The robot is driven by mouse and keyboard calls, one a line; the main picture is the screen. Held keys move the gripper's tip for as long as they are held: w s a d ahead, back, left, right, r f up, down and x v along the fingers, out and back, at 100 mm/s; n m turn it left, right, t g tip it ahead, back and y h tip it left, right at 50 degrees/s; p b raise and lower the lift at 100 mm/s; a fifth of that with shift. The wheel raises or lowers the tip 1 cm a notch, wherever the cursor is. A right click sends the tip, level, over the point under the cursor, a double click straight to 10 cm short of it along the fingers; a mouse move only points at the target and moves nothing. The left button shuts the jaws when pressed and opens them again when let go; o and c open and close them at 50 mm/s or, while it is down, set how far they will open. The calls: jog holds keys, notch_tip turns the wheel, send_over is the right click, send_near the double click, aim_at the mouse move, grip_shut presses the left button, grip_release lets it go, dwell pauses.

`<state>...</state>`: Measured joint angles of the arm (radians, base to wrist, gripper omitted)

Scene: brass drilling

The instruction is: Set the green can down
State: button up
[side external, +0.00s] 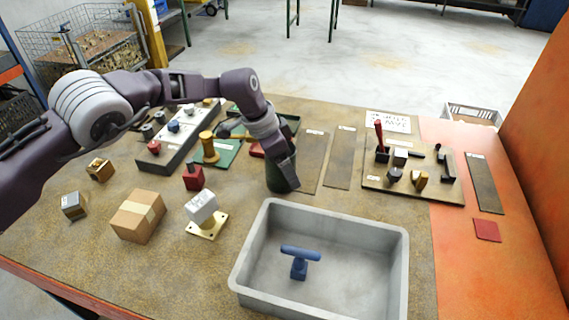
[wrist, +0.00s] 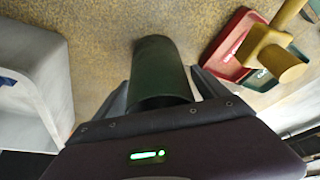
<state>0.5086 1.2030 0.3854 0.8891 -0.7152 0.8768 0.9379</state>
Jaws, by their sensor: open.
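The dark green can (wrist: 160,68) stands between the two fingers of my gripper (side external: 284,180) in the wrist view. The fingers lie on either side of it, with a narrow gap showing at least on the right. My gripper is open around the can.
The grey bin (side external: 252,250) holds a blue T-shaped piece (side external: 300,260). A green tray (side external: 228,152) with brass and red parts lies to the left. Flat dark strips (side external: 344,160) lie to the right. A cardboard box (side external: 138,216) stands front left.

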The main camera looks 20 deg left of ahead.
jog(key=v, duration=1.2)
jog(key=shift+r, duration=0.15)
jog(key=s+a+r+n, duration=0.3)
jog(key=s+a+r, duration=0.3)
jog(key=a+r, duration=0.4)
jog(key=s+a+r+n+t, duration=0.1)
jog(key=s+a+r+n, duration=0.1)
jog(key=s+a+r, duration=0.3)
jog(key=s+a+r+n+t, duration=0.1)
jog(key=s+r, duration=0.2)
jog(key=s, duration=0.4)
jog(key=s+a+f+n+y, duration=0.1)
jog(key=s+a+f+n, duration=0.1)
jog(key=s, duration=0.8)
jog(key=s+a+f+n+t+y, duration=0.1)
jog(key=s+a+f, duration=0.3)
jog(key=s, duration=0.6)
jog(key=shift+s+a+n+y, duration=0.3)
jog(key=shift+a+n+y, duration=0.25)
jog(key=shift+n, duration=0.35)
